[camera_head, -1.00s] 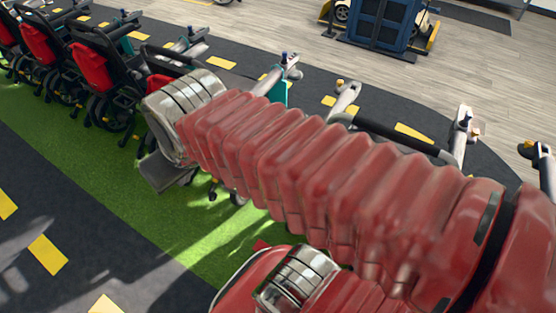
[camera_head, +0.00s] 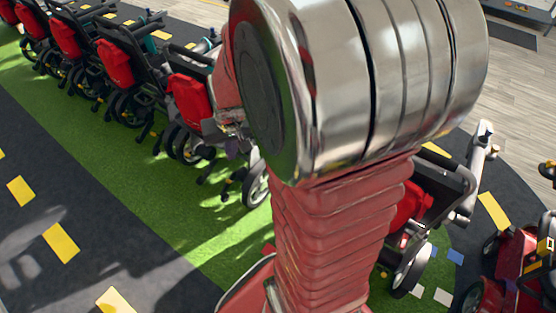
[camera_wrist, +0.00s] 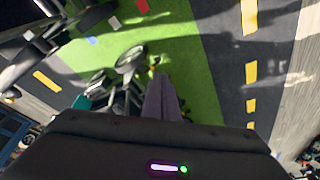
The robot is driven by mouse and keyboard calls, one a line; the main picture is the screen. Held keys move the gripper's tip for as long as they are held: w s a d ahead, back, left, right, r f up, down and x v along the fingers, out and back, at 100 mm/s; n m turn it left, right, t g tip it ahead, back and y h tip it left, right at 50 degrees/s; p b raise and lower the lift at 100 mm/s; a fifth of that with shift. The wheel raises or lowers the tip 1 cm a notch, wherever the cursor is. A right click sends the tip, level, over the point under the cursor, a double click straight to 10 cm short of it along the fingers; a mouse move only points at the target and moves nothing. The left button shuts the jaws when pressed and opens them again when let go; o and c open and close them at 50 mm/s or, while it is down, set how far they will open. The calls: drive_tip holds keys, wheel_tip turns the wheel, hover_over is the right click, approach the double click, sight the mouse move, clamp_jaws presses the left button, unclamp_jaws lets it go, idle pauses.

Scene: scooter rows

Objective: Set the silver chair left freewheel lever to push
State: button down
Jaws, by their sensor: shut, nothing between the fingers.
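A row of wheelchairs with red backs stands along the green strip. The nearest one beside my arm shows a wheel (camera_head: 256,185) in the head view, its upper part partly hidden by my arm. In the wrist view a wheelchair wheel (camera_wrist: 130,60) and dark frame lie just left of my gripper (camera_wrist: 159,78). My gripper's purple-grey fingers are together and empty, pointing down toward the green floor. I cannot tell which chair is the silver one, and no freewheel lever can be made out clearly. Small yellow bits show near the fingertips, too small to identify.
Another wheelchair (camera_head: 408,215) stands right of my arm, partly hidden by it. A red scooter (camera_head: 510,270) is at the lower right. The green strip (camera_head: 190,225) and dark lane with yellow dashes (camera_head: 62,243) are clear at lower left.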

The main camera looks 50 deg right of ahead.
drive_tip(key=s+d+f+m+g, duration=0.1)
drive_tip(key=s+d+f+m, duration=0.1)
drive_tip(key=d+f, duration=0.45)
drive_tip(key=s+d+f+m, duration=0.1)
drive_tip(key=d+f, duration=0.2)
drive_tip(key=f, duration=0.6)
drive_tip(key=s+d+f+m+g, duration=0.1)
drive_tip(key=s+d+f+m, duration=0.1)
drive_tip(key=d+f, duration=0.45)
drive_tip(key=s+f+m, duration=0.2)
drive_tip(key=s+f, duration=0.4)
drive_tip(key=f, duration=0.3)
drive_tip(key=s+d+f+m+g+y, duration=0.1)
drive_tip(key=s+f, duration=0.4)
drive_tip(key=f, duration=0.5)
drive_tip(key=s+f+m, duration=0.2)
drive_tip(key=s+f, duration=0.4)
drive_tip(key=f, duration=0.3)
drive_tip(key=w+d+f+h, duration=0.1)
drive_tip(key=d+f+h, duration=0.2)
drive_tip(key=d, duration=0.5)
drive_tip(key=shift+w+f+m, duration=0.15)
drive_tip(key=shift+m, duration=0.25)
drive_tip(key=shift+x, duration=5)
drive_tip(key=shift+w+a+f, duration=0.1)
drive_tip(key=shift+w+a, duration=0.05)
drive_tip(key=shift+a, duration=0.05)
